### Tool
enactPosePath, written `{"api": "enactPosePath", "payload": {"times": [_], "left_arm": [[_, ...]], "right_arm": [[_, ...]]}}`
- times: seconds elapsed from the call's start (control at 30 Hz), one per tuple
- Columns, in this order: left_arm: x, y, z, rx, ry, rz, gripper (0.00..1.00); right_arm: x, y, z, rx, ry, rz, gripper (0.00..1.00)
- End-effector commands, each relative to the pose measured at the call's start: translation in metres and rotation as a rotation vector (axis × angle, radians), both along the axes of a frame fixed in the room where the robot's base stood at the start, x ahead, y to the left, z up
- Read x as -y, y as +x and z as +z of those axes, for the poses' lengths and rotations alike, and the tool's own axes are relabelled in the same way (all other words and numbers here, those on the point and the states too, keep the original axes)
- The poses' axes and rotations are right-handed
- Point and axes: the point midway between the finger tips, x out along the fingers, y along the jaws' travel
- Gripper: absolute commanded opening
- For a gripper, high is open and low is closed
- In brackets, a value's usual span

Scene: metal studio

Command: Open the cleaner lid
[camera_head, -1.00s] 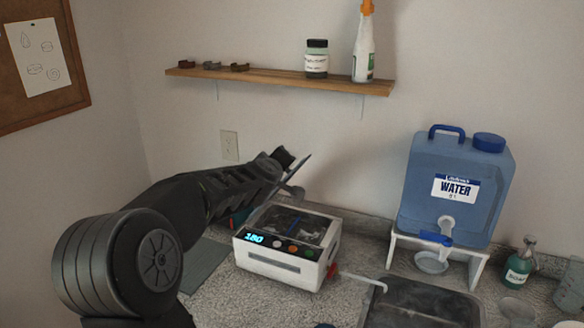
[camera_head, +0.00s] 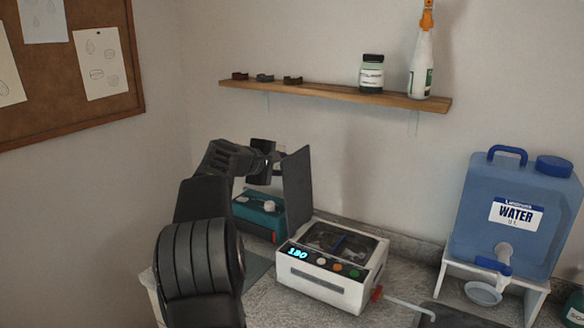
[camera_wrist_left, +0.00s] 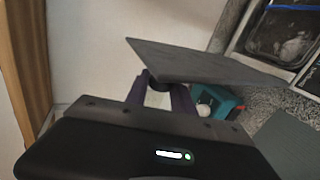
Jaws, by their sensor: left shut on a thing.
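The white cleaner (camera_head: 318,284) sits on the counter with a lit display and buttons on its front. Its dark lid (camera_head: 298,190) stands roughly upright at the cleaner's left side, leaving the dark tank opening (camera_head: 338,240) uncovered. In the left wrist view, the lid (camera_wrist_left: 200,64) is a flat dark panel, and part of the tank also shows. My left gripper (camera_head: 268,162) is on the lid's left, outer side, shut on the lid's knob (camera_wrist_left: 158,82); the fingers partly hide the knob. My right gripper is not in view.
A teal device (camera_head: 260,212) stands behind and left of the cleaner, close to my left arm. A blue water container (camera_head: 512,235) on a white stand is at the right. A wooden shelf (camera_head: 330,95) with small items hangs above. A thin pipe (camera_head: 408,308) extends from the cleaner's right.

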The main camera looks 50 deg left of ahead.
Motion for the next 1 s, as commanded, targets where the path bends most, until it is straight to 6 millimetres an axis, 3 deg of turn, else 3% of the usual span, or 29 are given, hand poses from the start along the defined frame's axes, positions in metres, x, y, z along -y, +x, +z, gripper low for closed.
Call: {"api": "enactPosePath", "payload": {"times": [0.53, 0.57, 0.8, 1.0], "left_arm": [[-0.0053, -0.0019, -0.0034, 0.010, -0.034, -0.004, 0.00], [-0.0053, -0.0019, -0.0035, 0.010, -0.034, -0.004, 0.31], [-0.0055, -0.0020, -0.0029, 0.011, -0.033, -0.003, 0.50], [-0.0057, -0.0022, -0.0025, 0.012, -0.032, -0.002, 0.51]], "right_arm": [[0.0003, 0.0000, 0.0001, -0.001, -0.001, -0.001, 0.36], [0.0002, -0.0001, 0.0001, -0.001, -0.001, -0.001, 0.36], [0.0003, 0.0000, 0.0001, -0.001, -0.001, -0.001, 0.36], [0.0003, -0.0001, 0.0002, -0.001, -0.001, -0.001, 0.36]]}}
